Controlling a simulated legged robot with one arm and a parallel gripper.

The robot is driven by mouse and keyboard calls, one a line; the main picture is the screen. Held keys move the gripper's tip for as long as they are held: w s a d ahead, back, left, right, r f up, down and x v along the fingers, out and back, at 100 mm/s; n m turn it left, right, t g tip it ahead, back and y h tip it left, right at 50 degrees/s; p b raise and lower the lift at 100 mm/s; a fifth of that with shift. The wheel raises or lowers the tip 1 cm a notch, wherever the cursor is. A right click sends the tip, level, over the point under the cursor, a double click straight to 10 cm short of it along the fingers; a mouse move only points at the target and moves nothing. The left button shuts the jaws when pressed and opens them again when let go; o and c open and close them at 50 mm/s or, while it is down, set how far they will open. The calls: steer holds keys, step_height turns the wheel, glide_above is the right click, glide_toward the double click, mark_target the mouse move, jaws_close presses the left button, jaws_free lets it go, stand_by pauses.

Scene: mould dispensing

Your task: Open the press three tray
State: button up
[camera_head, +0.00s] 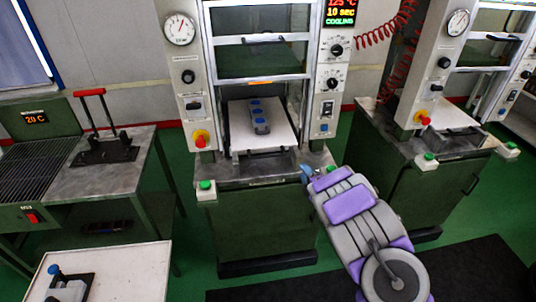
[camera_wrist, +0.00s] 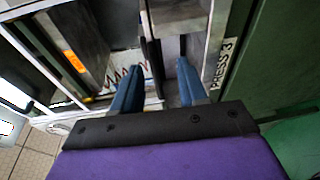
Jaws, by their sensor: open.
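The middle press (camera_head: 327,75) has a lit display reading 125 °C, 10 sec, COOLING. A pale tray (camera_head: 285,140) sits low in its opening, with a grey mould (camera_head: 261,127) with blue spots on it. A dark handle (camera_head: 265,152) shows at the tray's front edge. My gripper (camera_head: 307,172) is just right of the tray front, over the press's worktop. In the wrist view, my gripper (camera_wrist: 158,88) has its two blue fingers apart, with a dark bar running close to the left finger. A "PRESS 3" label (camera_wrist: 224,65) is to their right. Contact with the handle cannot be told.
A second press (camera_head: 420,150) stands at the right, with a coiled red hose above. A metal bench (camera_head: 60,185) with a red-handled tool is at the left. A white table (camera_head: 130,275) is at the lower left. A dark mat (camera_head: 460,275) lies on the green floor.

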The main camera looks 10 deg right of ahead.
mark_target(269, 156)
steer(key=s+a+f+n+t+y, duration=0.2)
steer(key=s+a+n+y, duration=0.15)
steer(key=a, duration=0.35)
steer(key=shift+m+y, duration=0.35)
steer(key=shift+m, duration=0.1)
steer(key=x, duration=0.5)
steer(key=b+x, duration=0.1)
steer(key=x, duration=0.5)
steer(key=d+x, duration=0.1)
steer(key=x, duration=0.5)
steer(key=shift+w+a+f+b, duration=0.1)
steer(key=shift+w+b, duration=0.25)
steer(key=shift+w+a, duration=0.2)
steer(key=shift+w, duration=0.1)
steer(key=c, duration=0.7)
steer(key=shift+w+r, duration=0.1)
steer(key=shift+r, duration=0.15)
jaws_close()
